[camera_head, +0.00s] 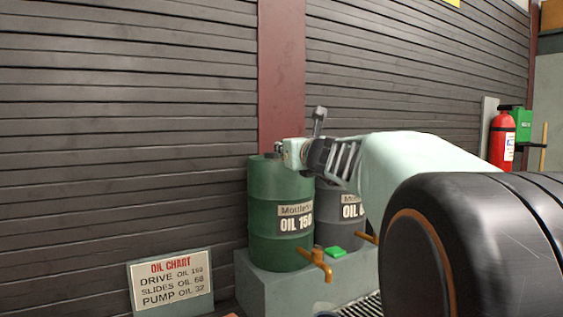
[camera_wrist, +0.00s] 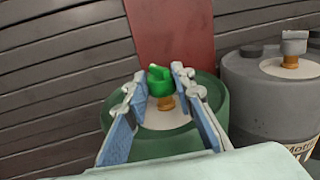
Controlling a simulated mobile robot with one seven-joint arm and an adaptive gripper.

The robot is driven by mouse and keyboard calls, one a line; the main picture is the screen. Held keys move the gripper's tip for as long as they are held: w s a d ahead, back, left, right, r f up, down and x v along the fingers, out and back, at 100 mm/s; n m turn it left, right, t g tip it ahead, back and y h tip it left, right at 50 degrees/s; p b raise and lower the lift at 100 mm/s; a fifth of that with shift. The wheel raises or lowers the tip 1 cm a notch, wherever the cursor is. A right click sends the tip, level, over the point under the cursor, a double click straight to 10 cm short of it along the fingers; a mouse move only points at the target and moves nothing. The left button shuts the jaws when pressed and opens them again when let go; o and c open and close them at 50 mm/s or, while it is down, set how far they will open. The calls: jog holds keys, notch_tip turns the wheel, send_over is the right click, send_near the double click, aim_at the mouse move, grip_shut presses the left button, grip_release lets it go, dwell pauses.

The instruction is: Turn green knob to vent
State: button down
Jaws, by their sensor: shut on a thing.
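The green knob (camera_wrist: 159,82) sits on a brass stem on the pale round top of the green oil drum (camera_wrist: 195,141). In the head view the drum (camera_head: 271,235) is labelled OIL 150, and the knob cannot be made out behind my fingers. My gripper (camera_head: 283,153) is over the drum's top. In the wrist view my gripper's fingertips (camera_wrist: 160,75) are on the left and right of the knob, shut on it. No mark showing the knob's setting can be read.
A grey drum (camera_wrist: 262,88) with a grey knob (camera_wrist: 293,44) stands close on the right. Both drums stand on a grey plinth (camera_head: 265,293), with brass taps (camera_head: 318,262) in front. A slatted wall (camera_head: 130,110) and red post (camera_head: 282,70) are behind. An oil chart sign (camera_head: 170,283) stands at left.

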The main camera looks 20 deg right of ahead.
jog(key=m+h+b, duration=0.1)
jog(key=h+b, duration=0.1)
jog(key=a+m+g+h+b, duration=0.1)
jog(key=m+h+b, duration=0.1)
jog(key=h+b, duration=0.1)
jog(key=shift+w+f+h, duration=0.1)
jog(key=shift+f+h, duration=0.05)
jog(key=shift+h, duration=0.15)
jog(key=m+h, duration=0.1)
jog(key=m+g+h, duration=0.2)
jog(key=shift+w+a+r+h, duration=0.15)
jog(key=shift+r+h, duration=0.1)
jog(key=shift+h, duration=0.15)
jog(key=m+g+h+p, duration=0.2)
jog(key=h, duration=0.1)
jog(key=m+g+h+p, duration=0.1)
jog(key=m+g+p, duration=0.1)
jog(key=shift+w+r, duration=0.2)
jog(key=shift+r, duration=0.05)
jog(key=m+g+h+p, duration=0.2)
jog(key=g+p, duration=0.1)
jog(key=p, duration=0.1)
jog(key=shift+m+g, duration=0.3)
jog(key=shift+f+h, duration=0.1)
jog(key=shift+h, duration=0.2)
jog(key=shift+f+m+g+p, duration=0.1)
jog(key=shift+m+g+p, duration=0.2)
jog(key=shift+g+p, duration=0.15)
